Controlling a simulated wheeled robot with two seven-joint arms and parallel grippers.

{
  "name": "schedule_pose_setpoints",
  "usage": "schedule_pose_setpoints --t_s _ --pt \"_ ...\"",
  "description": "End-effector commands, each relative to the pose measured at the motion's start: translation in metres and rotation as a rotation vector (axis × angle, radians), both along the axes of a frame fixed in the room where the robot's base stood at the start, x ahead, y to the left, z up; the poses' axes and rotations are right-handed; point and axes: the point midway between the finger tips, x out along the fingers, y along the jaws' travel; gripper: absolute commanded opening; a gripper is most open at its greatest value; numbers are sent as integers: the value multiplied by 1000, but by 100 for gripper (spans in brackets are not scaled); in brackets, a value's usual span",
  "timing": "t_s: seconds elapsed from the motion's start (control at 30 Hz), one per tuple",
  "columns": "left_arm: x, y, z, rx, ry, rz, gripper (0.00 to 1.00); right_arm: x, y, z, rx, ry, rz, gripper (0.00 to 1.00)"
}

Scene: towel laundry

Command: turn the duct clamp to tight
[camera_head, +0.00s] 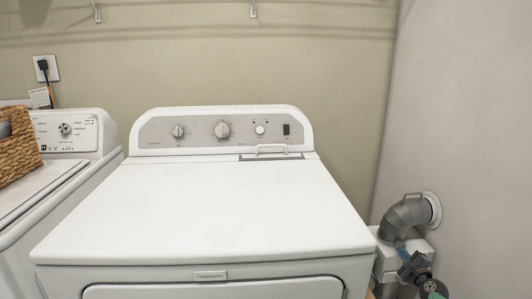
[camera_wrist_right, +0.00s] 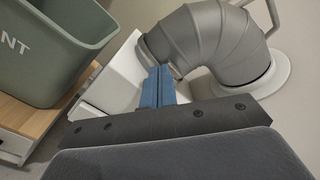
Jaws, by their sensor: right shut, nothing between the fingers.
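A grey ribbed duct elbow (camera_head: 405,216) bends from a round white wall flange (camera_head: 434,208) down toward a white box. In the right wrist view the elbow (camera_wrist_right: 207,45) fills the top middle. A thin pale band or handle (camera_wrist_right: 274,14) shows near its wall end; I cannot tell whether it is the clamp, or how tight the clamp is. My right gripper (camera_head: 402,249) is at the elbow's lower end. Its blue fingers (camera_wrist_right: 158,80) are shut and empty, close to the elbow's lower rim; contact is unclear. My left gripper is out of view.
A white dryer (camera_head: 200,205) stands left of the duct, with a washer (camera_head: 66,130) and wicker basket (camera_head: 20,145) farther left. The white box (camera_wrist_right: 118,80) is under the elbow. A green bin (camera_wrist_right: 60,45) stands on a wooden surface (camera_wrist_right: 25,120). The wall closes the right side.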

Motion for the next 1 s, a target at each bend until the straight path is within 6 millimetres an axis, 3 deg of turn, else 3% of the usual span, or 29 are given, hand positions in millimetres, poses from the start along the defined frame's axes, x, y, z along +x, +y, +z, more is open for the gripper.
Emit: schedule_pose_setpoints --t_s 0.17,0.73,1.0 --pt "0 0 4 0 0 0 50 -3 3 2 0 0 0 0" --pt "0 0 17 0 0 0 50 -55 -1 2 0 0 1 0" --pt "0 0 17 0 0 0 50 -60 -2 2 0 -1 0 0"
